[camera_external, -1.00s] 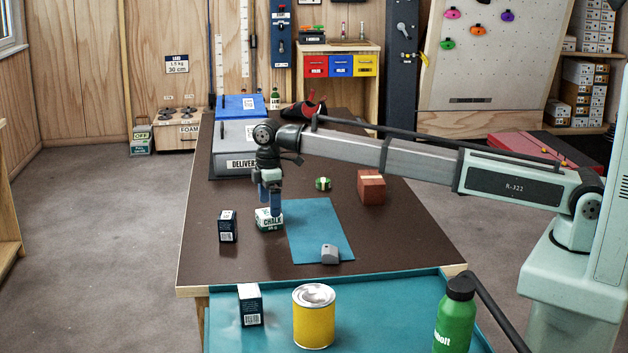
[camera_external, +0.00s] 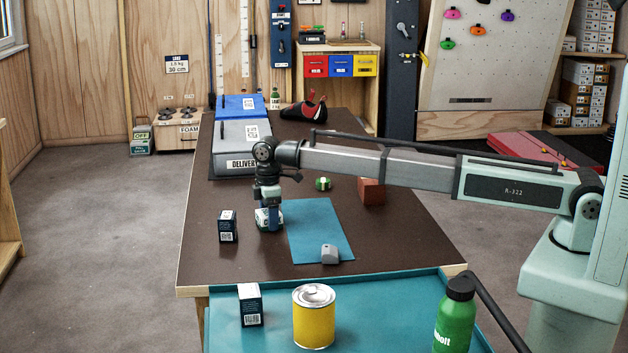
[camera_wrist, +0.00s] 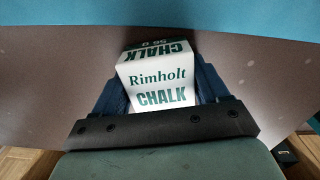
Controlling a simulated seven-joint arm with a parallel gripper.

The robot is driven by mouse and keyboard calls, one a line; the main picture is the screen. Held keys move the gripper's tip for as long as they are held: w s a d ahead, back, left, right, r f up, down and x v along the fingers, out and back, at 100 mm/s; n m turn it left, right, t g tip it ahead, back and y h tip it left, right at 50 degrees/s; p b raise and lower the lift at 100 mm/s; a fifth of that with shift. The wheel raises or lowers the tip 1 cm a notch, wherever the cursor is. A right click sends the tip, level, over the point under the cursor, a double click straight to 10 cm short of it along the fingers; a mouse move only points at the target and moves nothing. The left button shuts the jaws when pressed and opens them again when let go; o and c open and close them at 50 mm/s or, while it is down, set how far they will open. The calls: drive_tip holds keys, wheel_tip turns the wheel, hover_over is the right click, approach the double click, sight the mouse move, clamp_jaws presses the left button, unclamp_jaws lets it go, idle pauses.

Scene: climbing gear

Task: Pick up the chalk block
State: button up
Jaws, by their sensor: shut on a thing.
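The chalk block (camera_wrist: 160,78) is a white block with green "Rimholt CHALK" lettering. In the wrist view it sits between the two blue fingers of my gripper (camera_wrist: 160,88), one finger against each side. In the external view the chalk block (camera_external: 263,218) stands at the left of the dark table, partly hidden by my gripper (camera_external: 270,216). My gripper points down and is shut on it. The block appears to be at table level; I cannot tell whether it is clear of the surface.
A dark small box (camera_external: 228,227) stands close to the left. A blue mat (camera_external: 318,225) with a grey piece (camera_external: 330,254) lies to the right. A green roll (camera_external: 323,184) and red-brown block (camera_external: 371,192) are behind. A grey delivery box (camera_external: 240,152) stands at the back left.

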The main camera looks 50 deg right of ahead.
drive_tip(key=c, duration=0.4)
drive_tip(key=shift+c, duration=0.2)
